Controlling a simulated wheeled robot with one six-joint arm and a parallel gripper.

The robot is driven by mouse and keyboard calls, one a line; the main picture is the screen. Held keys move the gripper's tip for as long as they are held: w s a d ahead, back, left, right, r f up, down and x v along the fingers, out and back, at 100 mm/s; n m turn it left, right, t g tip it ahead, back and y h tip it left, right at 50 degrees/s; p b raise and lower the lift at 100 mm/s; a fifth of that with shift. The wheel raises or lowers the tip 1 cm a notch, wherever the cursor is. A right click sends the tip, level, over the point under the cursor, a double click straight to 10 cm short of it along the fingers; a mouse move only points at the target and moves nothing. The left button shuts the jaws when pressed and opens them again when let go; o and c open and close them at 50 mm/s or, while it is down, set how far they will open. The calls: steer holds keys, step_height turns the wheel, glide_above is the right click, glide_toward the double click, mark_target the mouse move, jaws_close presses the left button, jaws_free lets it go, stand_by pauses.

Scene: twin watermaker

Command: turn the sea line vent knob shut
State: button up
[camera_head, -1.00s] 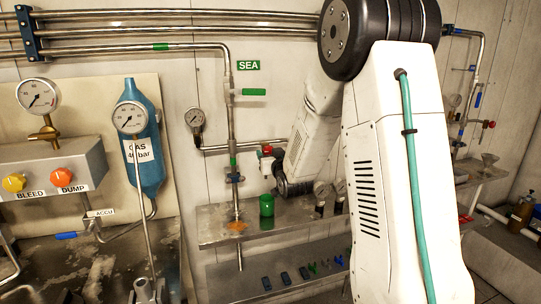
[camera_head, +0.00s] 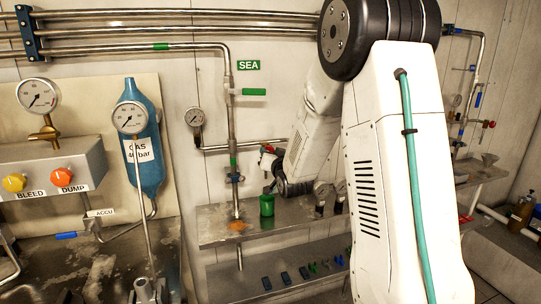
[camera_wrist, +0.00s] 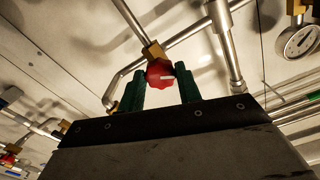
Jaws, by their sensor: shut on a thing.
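The red vent knob (camera_wrist: 157,72) sits on a brass fitting (camera_wrist: 154,50) on the sea line pipe. A white pointer mark on the knob points to the right in the wrist view. My gripper (camera_wrist: 161,80) has its two green fingers on either side of the knob and is shut on it. In the head view the red knob (camera_head: 268,149) shows small beside my gripper, at the end of the short pipe under the green SEA sign (camera_head: 248,65). My arm hides part of the area to its right.
A gauge (camera_head: 195,117) is left of the sea pipe (camera_head: 231,130). Another red knob (camera_wrist: 8,159) shows at lower left in the wrist view.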

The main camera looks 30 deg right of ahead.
steer(key=m, duration=1.2)
steer(key=shift+r+m, duration=0.1)
steer(key=shift+m, duration=0.2)
stand_by(0.4)
steer(key=o, duration=1)
steer(key=v, duration=0.7)
steer(key=shift+s+a, duration=0.2)
steer(key=shift+s, duration=0.2)
